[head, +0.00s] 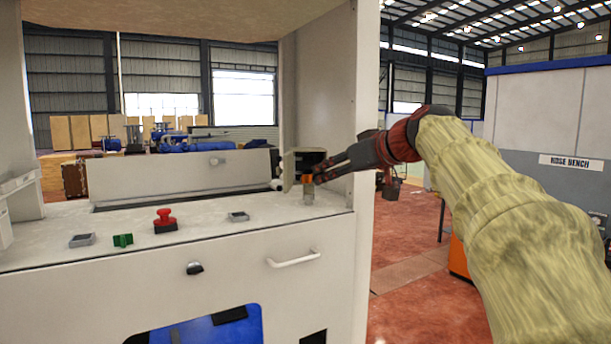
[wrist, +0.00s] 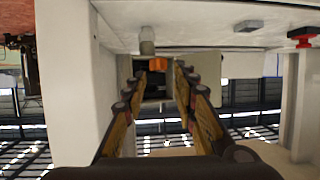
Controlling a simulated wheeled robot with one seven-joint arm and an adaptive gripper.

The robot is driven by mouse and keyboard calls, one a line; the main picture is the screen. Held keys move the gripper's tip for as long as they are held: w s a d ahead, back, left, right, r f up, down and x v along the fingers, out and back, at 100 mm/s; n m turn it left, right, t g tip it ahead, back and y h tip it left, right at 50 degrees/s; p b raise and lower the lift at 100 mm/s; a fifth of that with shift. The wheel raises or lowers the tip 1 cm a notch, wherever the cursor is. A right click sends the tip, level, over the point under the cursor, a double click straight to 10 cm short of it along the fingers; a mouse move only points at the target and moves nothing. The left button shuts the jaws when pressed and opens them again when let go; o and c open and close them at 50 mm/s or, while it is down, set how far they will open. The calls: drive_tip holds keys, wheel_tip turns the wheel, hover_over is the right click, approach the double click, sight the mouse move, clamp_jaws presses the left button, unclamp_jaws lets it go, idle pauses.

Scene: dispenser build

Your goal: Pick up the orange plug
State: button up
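The orange plug (head: 308,179) sits on top of a short grey cylinder (head: 309,194) near the right end of the white counter. In the wrist view, which is upside down, the orange plug (wrist: 158,63) appears between the fingertips, with the grey cylinder (wrist: 147,42) past it. My gripper (head: 316,172) reaches in from the right at the plug's height. It also shows in the wrist view (wrist: 160,66), with its two fingers apart and a gap on each side of the plug. I cannot tell whether the fingertips reach past the plug.
A small open box (head: 289,170) stands just behind the plug. The cabinet's right post (head: 362,130) is close beside my arm. A red button (head: 165,220), a green part (head: 123,240) and grey blocks (head: 238,216) sit on the counter to the left. The counter's middle is mostly clear.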

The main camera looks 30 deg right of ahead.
sight(311, 178)
drive_tip(key=p+x, duration=0.1)
drive_tip(key=x, duration=0.2)
drive_tip(key=p+x, duration=0.1)
drive_tip(key=x, duration=0.2)
drive_tip(key=shift+w+d, duration=0.15)
drive_tip(key=shift+w, duration=0.35)
drive_tip(key=shift+s, duration=0.1)
drive_tip(key=shift+r, duration=0.1)
drive_tip(key=shift+c, duration=0.3)
drive_tip(key=shift+c, duration=0.5)
clamp_jaws()
